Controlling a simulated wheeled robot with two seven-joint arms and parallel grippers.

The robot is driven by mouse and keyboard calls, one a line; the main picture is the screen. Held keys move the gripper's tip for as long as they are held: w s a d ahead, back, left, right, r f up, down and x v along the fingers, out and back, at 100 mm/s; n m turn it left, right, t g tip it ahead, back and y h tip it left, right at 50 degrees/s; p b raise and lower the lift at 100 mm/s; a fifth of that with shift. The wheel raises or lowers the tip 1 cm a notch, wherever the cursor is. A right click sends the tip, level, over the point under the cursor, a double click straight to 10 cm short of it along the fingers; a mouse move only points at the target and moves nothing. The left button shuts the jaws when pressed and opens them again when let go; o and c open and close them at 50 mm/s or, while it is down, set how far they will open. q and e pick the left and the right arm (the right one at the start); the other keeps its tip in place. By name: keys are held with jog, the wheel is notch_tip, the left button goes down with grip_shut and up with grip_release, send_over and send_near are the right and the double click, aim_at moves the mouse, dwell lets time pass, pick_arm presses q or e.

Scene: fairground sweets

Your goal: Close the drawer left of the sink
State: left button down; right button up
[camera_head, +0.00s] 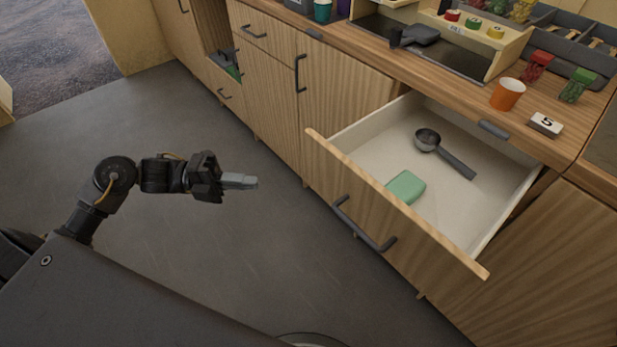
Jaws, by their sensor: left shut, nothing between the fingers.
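The drawer (390,215) is pulled far out of the wooden counter. It has a wooden front with a dark bar handle (362,226) and a pale interior. Inside lie a dark scoop (428,140) with a grey handle and a green block-like item (406,187). My left gripper (254,182) is shut and empty, above the floor to the left of the drawer front and apart from it. No sink is clearly visible. My right gripper is not in view.
The countertop holds an orange cup (507,94), a number 5 card (546,124), red and green sweet bags (577,85) and a dark pan (414,36). Closed cabinets (340,85) stand left of the drawer. The grey floor (230,250) before it is clear.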

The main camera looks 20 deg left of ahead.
pick_arm(q)
jog(key=p, duration=0.2)
send_near(328, 177)
jog(key=s+d, duration=0.2)
jog(key=d, duration=0.1)
jog(key=shift+w+d+r, duration=0.15)
jog(key=shift+w+d, duration=1.3)
jog(key=shift+w, duration=0.25)
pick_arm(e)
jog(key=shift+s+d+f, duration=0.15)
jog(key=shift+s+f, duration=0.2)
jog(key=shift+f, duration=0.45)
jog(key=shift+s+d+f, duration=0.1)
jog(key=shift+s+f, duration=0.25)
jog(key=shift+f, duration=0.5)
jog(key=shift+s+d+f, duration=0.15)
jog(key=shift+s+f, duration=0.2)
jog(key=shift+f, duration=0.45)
pick_arm(q)
jog(key=shift+w, duration=0.1)
